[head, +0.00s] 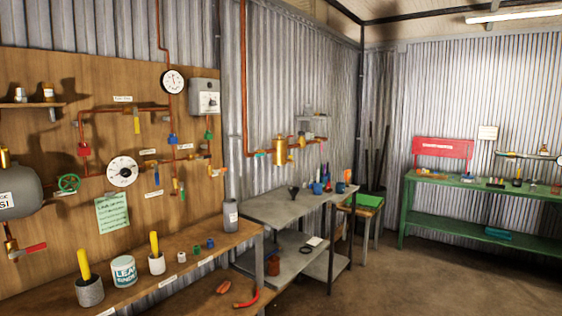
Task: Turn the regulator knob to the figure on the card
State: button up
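A wooden board (40,125) on the left wall carries copper pipes and fittings. A grey box (205,97) with a small dial is at the board's upper right. I cannot tell which part is the regulator knob. A green sheet (113,214) with small unreadable writing hangs below the large dial. My gripper is not in view.
A wooden bench (190,262) with cups and fittings runs below the board. A grey metal table (290,207) and a green bench (480,190) stand farther right. A green handwheel (69,183) is beside the tank. Open brown floor (440,285) lies at right.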

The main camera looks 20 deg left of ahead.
aim_at(125, 172)
jog(key=i, duration=1.3)
jog(key=i+l+u, duration=0.15)
jog(key=i, duration=1.15)
jog(key=i+u, duration=0.2)
jog(key=u, duration=0.8)
